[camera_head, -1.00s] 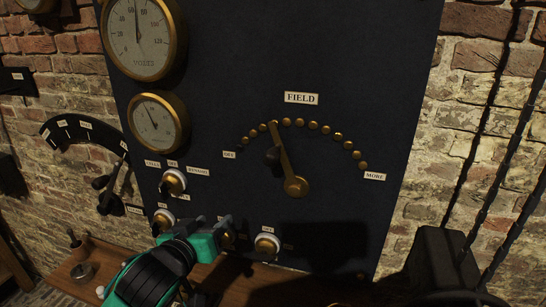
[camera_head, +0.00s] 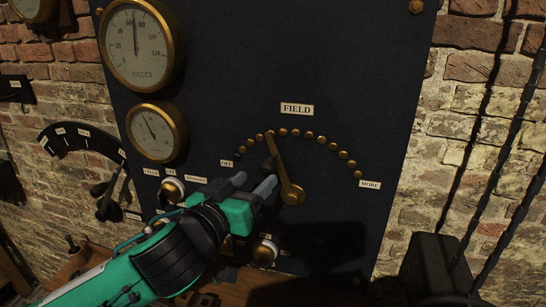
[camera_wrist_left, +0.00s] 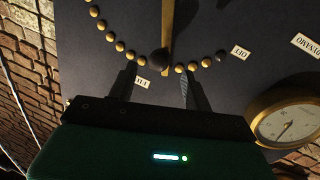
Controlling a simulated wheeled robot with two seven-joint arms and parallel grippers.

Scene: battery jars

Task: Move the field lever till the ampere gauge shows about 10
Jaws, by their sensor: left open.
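The field lever (camera_head: 283,170) is a brass arm on the dark panel, leaning up and left from its pivot, its tip at the row of brass studs left of the arc's middle. Its dark knob (camera_wrist_left: 158,61) stands out from the arm. My left gripper (camera_head: 254,181) is open, its fingers close to the knob. In the wrist view the knob shows just beyond and between the fingertips (camera_wrist_left: 157,72); I cannot tell whether they touch it. The smaller gauge (camera_head: 154,132), label too small to read, has its needle up and left. My right gripper is not in view.
A larger volts gauge (camera_head: 141,45) is above the smaller one. Small switches, one pale knob (camera_head: 265,250) among them, sit low on the panel near my left arm. Another lever with a dark arc scale (camera_head: 82,138) is on the brick wall at left.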

